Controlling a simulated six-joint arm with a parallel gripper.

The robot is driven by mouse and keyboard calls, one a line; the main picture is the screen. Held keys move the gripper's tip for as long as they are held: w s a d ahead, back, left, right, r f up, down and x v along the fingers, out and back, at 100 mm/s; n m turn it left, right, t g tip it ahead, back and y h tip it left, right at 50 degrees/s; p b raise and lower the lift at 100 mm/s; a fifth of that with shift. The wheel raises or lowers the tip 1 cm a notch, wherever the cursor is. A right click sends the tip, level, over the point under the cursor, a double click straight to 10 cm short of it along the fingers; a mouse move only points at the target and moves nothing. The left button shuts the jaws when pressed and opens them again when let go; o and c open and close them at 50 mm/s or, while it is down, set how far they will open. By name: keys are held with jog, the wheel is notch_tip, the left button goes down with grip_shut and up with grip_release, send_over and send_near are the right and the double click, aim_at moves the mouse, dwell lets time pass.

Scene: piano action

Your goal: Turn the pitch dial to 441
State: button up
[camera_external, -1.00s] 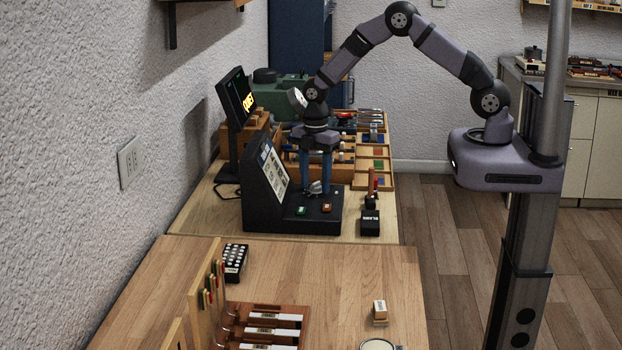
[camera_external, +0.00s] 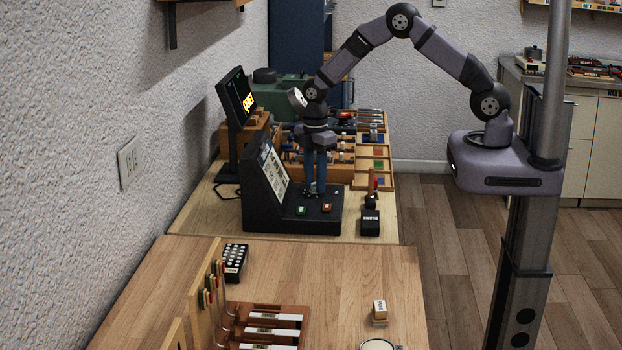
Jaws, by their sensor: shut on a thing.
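The black console (camera_external: 262,205) stands on the far bench, with a sloped panel of pale displays (camera_external: 272,168) and a low flat deck. My gripper (camera_external: 315,190) points straight down over the deck, with its blue fingers at the pitch dial (camera_external: 314,191). The fingers are shut on the dial, a small silver knob mostly hidden by them. The dial's setting is too small to read. A green button (camera_external: 301,211) and an orange button (camera_external: 327,207) sit on the deck in front of the dial.
A dark monitor (camera_external: 236,100) with yellow lettering stands behind the console at the left. A black block (camera_external: 370,222) with a red-handled tool (camera_external: 371,187) behind it is to the right. Wooden trays (camera_external: 375,165) lie farther back. The near table has clear room in the middle.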

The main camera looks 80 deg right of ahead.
aim_at(315, 183)
jog(key=m, duration=0.4)
jog(key=shift+d+m+b, duration=0.1)
jog(key=shift+m+b, duration=0.2)
jog(key=shift+b, duration=0.1)
dwell(0.4)
jog(key=o, duration=1)
jog(key=shift+r+b, duration=1.25)
jog(key=shift+r, duration=2.45)
